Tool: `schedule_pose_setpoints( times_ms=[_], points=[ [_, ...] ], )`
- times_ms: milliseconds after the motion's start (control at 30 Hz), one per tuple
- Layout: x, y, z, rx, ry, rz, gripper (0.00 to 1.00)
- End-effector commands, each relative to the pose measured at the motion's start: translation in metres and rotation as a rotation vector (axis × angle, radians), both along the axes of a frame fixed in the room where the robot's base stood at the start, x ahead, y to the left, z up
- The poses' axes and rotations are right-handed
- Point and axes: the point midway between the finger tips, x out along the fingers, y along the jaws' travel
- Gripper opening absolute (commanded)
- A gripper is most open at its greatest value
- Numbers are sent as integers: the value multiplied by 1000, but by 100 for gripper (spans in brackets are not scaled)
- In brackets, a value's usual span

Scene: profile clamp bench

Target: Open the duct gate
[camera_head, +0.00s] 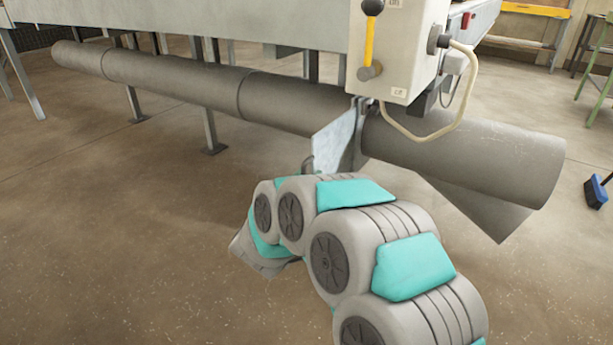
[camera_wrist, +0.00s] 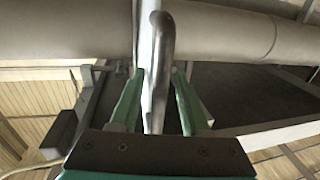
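The duct gate (camera_head: 334,143) is a flat pale metal plate in a slot across the grey duct (camera_head: 190,82), standing out from its near side in the head view. Its curved metal handle (camera_head: 308,165) shows just above my arm. In the wrist view the handle (camera_wrist: 161,62) is a shiny bent rod that runs down between the two green fingers of my gripper (camera_wrist: 160,88). The fingers stand apart on either side of it, with a narrow gap visible, so my gripper looks open around the handle. In the head view my arm hides the gripper.
A pale control box (camera_head: 399,50) with a yellow lever and a looped cable hangs just above the gate. The bench (camera_head: 250,22) runs over the duct, with legs behind it. The floor in front is clear. A blue brush (camera_head: 596,192) lies at far right.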

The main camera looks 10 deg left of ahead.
Motion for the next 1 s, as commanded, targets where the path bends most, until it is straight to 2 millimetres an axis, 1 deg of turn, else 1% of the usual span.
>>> schedule_pose_setpoints(
  times_ms=[133,233,500,633,800,1000],
  points=[
    [-1,0,0,0,0,-1,46],
    [-9,2,0,2,1,1,46],
    [-52,10,-2,-1,3,4,46],
    [-68,12,-1,1,1,2,46],
    [-77,12,0,1,-1,1,46],
    [-77,12,0,0,-1,0,46]
  ],
)
